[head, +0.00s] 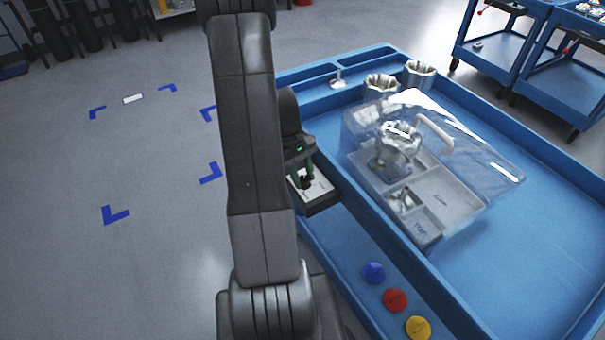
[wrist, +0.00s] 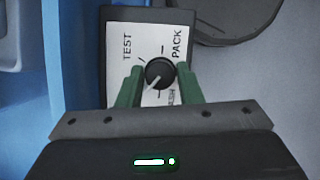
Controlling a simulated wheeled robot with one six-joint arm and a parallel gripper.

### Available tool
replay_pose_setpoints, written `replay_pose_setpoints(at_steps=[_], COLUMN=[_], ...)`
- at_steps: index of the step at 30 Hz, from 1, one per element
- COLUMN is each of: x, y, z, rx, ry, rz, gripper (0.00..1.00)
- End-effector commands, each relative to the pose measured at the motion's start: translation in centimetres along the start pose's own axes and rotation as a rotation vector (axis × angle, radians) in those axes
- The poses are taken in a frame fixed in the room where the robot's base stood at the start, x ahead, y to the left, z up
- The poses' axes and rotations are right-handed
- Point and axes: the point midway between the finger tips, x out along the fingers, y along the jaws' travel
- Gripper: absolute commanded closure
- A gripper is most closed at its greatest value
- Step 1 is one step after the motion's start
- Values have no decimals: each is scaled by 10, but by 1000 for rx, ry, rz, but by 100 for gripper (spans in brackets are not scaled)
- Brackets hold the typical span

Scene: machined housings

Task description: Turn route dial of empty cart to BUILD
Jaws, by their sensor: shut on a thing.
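The route dial is a black round knob (wrist: 159,74) on a white plate (wrist: 154,45) in a dark box fixed to the side of the near blue cart (head: 345,245). TEST and PACK show on the plate; a third label is partly covered by a finger, and I cannot read BUILD. The knob's white line slants toward the lower left in the wrist view. My gripper (wrist: 159,84) has its green fingers shut on the knob, one on each side. In the head view, my gripper (head: 304,169) reaches down to the dial box (head: 318,204), partly behind my arm.
The near cart carries a grey tray (head: 455,190) with a metal housing (head: 398,145) under a clear cover with a handle (head: 434,132). Two more housings stand behind. Blue, red and yellow buttons (head: 395,299) lie at its front. Other carts (head: 490,55) stand upper right.

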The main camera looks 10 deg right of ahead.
Motion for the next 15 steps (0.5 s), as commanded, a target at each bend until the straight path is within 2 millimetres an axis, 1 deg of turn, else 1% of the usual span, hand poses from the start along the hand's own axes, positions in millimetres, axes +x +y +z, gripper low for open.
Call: replay_pose_setpoints(at_steps=[6,15], x=[-1,-1], y=[2,3], z=[0,0], rx=[167,321], ry=[2,2], rz=[-68,-132], gripper=[90,90])
